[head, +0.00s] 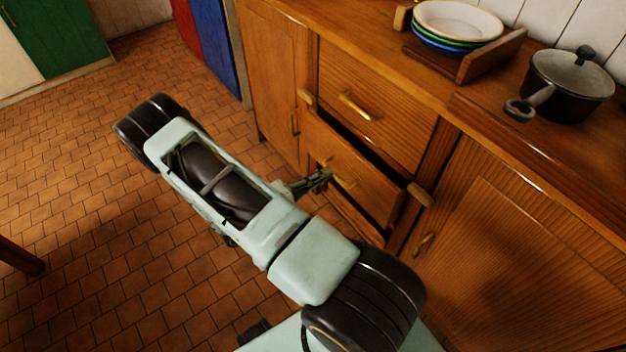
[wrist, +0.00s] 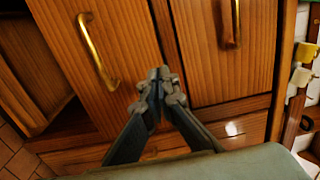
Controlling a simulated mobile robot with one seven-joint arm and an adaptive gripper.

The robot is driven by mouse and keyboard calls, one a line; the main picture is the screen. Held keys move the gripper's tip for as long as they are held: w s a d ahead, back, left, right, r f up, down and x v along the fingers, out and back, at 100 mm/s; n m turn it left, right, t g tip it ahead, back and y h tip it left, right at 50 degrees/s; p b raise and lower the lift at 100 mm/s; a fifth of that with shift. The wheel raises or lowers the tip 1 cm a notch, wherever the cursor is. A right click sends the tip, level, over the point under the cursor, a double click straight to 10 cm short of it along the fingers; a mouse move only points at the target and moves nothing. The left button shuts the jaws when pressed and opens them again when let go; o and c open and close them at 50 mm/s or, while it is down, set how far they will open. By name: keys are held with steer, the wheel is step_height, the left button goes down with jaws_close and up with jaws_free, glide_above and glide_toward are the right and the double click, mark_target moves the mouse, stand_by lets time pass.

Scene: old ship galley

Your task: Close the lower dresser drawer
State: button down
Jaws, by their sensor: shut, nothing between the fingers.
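The lower dresser drawer (head: 375,190) is partly open in the head view, with a dark gap along its top edge. Its brass handle (head: 343,180) is partly behind my gripper. My gripper (head: 328,175) is shut and empty, close in front of the drawer front. Whether it touches the front I cannot tell.
The closed upper drawer (head: 385,80) is above, with wooden blocks (head: 420,194) beside the drawers. Cabinet doors flank them. Stacked plates (head: 458,20) in a rack and a dark pot (head: 570,88) stand on the counter. The tiled floor (head: 80,180) at left is largely clear.

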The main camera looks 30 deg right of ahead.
mark_target(355, 156)
steer(key=d, duration=0.5)
steer(key=d+b, duration=0.1)
steer(key=d, duration=0.2)
steer(key=shift+w+d, duration=0.15)
steer(key=shift+w, duration=0.2)
steer(key=shift+w+d, duration=0.1)
steer(key=shift+d, duration=1.3)
steer(key=shift+a, duration=0.2)
